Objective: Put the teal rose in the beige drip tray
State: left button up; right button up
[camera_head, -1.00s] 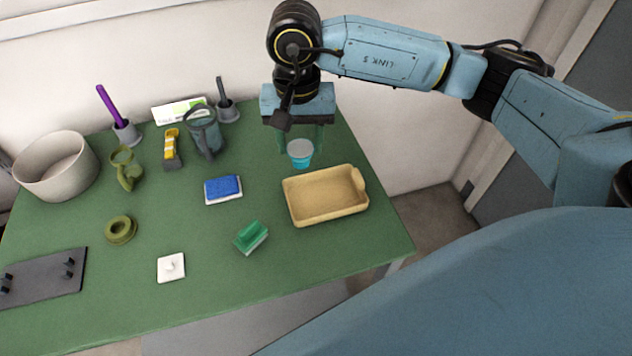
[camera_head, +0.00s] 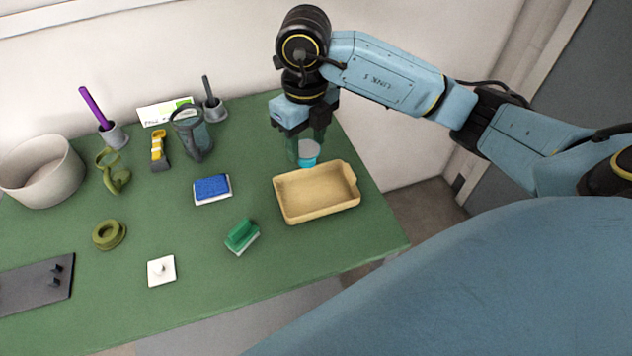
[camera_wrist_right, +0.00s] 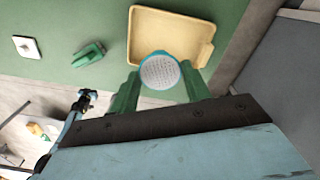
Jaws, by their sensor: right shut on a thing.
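The teal rose (camera_head: 309,160) has a pale grey perforated round face, which the right wrist view shows clearly (camera_wrist_right: 160,71). My right gripper (camera_head: 306,153) is shut on it and holds it at the far edge of the beige drip tray (camera_head: 352,203). The tray is a shallow rectangular dish with a raised rim, and its inside looks empty. It also fills the top middle of the right wrist view (camera_wrist_right: 205,52), partly hidden by the rose. I cannot tell how high the rose is above the table. My left gripper is out of view.
A blue sponge block (camera_head: 212,188) and a green block (camera_head: 242,235) lie left of the tray. A watering can (camera_head: 192,135), a yellow-handled tool (camera_head: 158,150) and a beige pot (camera_head: 42,172) stand farther left. The table's right edge is near the tray.

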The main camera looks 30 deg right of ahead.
jog(key=m, duration=0.4)
jog(key=d+m, duration=0.1)
jog(key=m, duration=0.1)
jog(key=shift+s+d+f+m, duration=0.1)
jog(key=shift+s+f+m, duration=0.1)
jog(key=shift+f+m, duration=0.15)
jog(key=shift+d+f+m, duration=0.1)
jog(key=shift+d+m, duration=0.1)
jog(key=shift+m, duration=0.85)
jog(key=shift+s+f, duration=0.1)
jog(key=shift+f, duration=0.1)
send_over(316, 194)
jog(key=shift+m, duration=0.3)
notch_tip(316, 194, down, 10)
jog(key=shift+r+b, duration=0.15)
jog(key=shift+b, duration=0.3)
jog(key=o, duration=1)
jog(key=shift+c, duration=0.2)
